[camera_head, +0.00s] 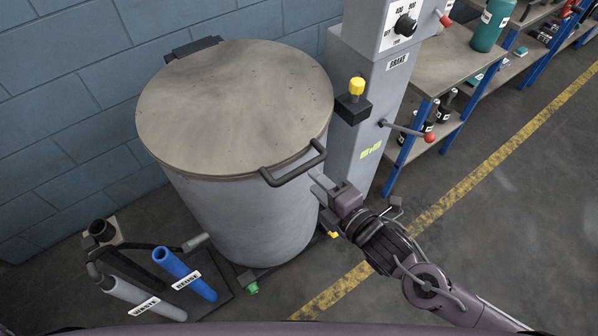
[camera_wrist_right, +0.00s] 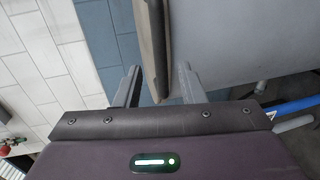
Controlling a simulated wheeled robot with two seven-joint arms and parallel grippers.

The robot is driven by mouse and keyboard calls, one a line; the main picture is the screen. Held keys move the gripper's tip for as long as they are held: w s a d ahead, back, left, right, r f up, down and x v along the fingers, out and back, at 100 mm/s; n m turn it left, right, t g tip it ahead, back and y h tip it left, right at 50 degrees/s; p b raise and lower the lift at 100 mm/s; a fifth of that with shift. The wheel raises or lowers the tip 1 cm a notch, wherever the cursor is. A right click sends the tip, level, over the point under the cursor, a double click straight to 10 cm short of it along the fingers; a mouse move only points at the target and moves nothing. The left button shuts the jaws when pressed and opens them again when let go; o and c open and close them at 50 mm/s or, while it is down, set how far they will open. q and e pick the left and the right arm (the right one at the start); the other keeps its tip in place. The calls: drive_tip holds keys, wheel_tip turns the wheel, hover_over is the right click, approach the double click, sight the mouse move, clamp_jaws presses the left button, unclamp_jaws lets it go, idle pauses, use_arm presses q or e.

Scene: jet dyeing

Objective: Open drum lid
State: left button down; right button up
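The drum lid (camera_head: 235,105) is a round tan disc lying flat on the grey drum (camera_head: 235,215). Its dark bar handle (camera_head: 293,166) sticks out at the front right of the rim. My right gripper (camera_head: 318,182) is just right of the handle, beside the drum wall. In the right wrist view its two fingers (camera_wrist_right: 159,72) are apart, with nothing clasped between them. The lid's edge (camera_wrist_right: 147,35) and the dark handle (camera_wrist_right: 163,45) show just ahead, in line with the gap. My left gripper is not in view.
A grey control column (camera_head: 365,100) with a yellow button (camera_head: 356,86) stands right of the drum. A red-knobbed lever (camera_head: 401,137) sticks out from it. Waste (camera_head: 145,299) and reuse (camera_head: 185,274) pipes lie at lower left.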

sight(301, 166)
drive_tip(key=x, duration=0.6)
drive_tip(key=shift+w+a+f+p, duration=0.1)
drive_tip(key=shift+w+a+p, duration=0.05)
drive_tip(key=shift+w+p, duration=0.2)
clamp_jaws()
